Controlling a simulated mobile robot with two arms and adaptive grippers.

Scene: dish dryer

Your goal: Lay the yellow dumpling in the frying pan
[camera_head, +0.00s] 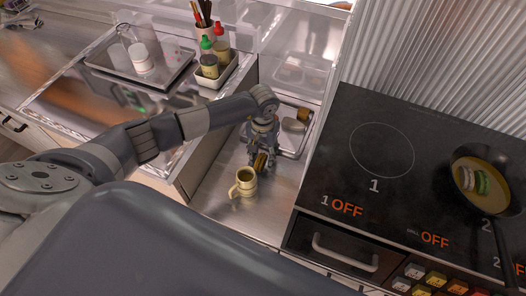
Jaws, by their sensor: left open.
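The frying pan (488,203) sits on the black cooktop at the right, with a pale dumpling (467,178) and a green dumpling (483,182) in it. My left gripper (258,156) points down over the steel counter, left of the cooktop, and is open. A small yellow-brown piece (261,163), perhaps the yellow dumpling, shows at its fingertips; I cannot tell whether they touch it. My right gripper is not in view.
A yellow mug (245,182) stands just in front of my left gripper. A metal tray (290,147) with small items lies behind it. The cooktop (340,170) is bare between gripper and pan. A bottle caddy (214,82) stands at the back.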

